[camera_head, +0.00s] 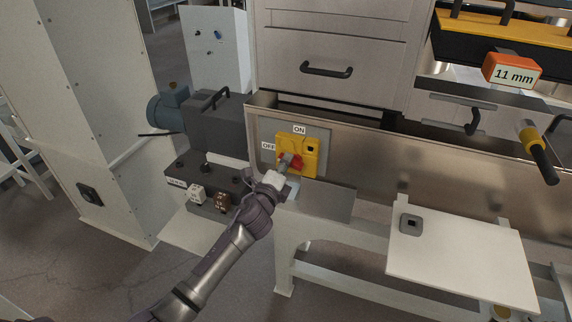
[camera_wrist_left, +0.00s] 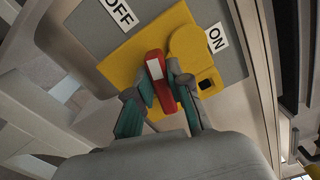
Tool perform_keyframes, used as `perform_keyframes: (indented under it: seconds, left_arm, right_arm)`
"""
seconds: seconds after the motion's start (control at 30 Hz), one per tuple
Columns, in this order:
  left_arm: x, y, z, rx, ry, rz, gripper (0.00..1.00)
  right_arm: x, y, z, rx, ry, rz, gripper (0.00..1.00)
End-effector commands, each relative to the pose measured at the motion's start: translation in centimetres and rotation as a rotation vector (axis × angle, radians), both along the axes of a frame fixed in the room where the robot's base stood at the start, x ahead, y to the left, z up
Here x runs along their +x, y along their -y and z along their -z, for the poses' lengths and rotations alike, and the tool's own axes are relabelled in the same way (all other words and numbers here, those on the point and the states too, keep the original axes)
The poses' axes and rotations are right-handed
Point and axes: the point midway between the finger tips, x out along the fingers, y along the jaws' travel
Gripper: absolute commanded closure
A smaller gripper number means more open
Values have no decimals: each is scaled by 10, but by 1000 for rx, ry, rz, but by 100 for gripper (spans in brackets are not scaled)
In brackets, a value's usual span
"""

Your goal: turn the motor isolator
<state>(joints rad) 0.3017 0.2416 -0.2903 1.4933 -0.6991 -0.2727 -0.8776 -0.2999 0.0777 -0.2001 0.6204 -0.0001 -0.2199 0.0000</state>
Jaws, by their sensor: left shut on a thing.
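The motor isolator (camera_head: 311,158) is a yellow box with a red handle (camera_head: 294,161), mounted on a grey plate on the metal bench front. ON is printed above it and OFF to its left. My left gripper (camera_head: 284,166) is at the handle. In the left wrist view the two fingers of the gripper (camera_wrist_left: 160,96) close on both sides of the red handle (camera_wrist_left: 157,75), in front of the yellow isolator body (camera_wrist_left: 125,57). Part of the handle is hidden by the fingers. In the head view the handle lies tilted, its exact setting hard to tell. My right gripper is not in view.
A grey machine with a blue motor (camera_head: 167,110) stands left of the isolator. A white shelf (camera_head: 465,262) with a small grey block (camera_head: 411,224) juts out at the right. A drawer with a black handle (camera_head: 326,70) is above. An orange 11 mm block (camera_head: 511,70) is at upper right.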

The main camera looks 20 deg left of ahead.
Motion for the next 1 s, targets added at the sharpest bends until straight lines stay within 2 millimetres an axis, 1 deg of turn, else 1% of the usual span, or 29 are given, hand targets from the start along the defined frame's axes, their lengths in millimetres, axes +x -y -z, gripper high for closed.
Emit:
perform_keyframes:
  seconds: [0.2,0.43,0.7,1.0]
  left_arm:
    - [0,-1,3,-159,-5,-1,100]
    - [0,-1,5,-266,-9,-1,100]
    - [0,-1,5,-314,-10,0,100]
    - [0,-1,5,-320,-10,0,100]
  right_arm:
    - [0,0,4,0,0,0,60]
    - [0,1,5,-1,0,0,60]
    - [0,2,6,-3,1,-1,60]
    - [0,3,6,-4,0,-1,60]
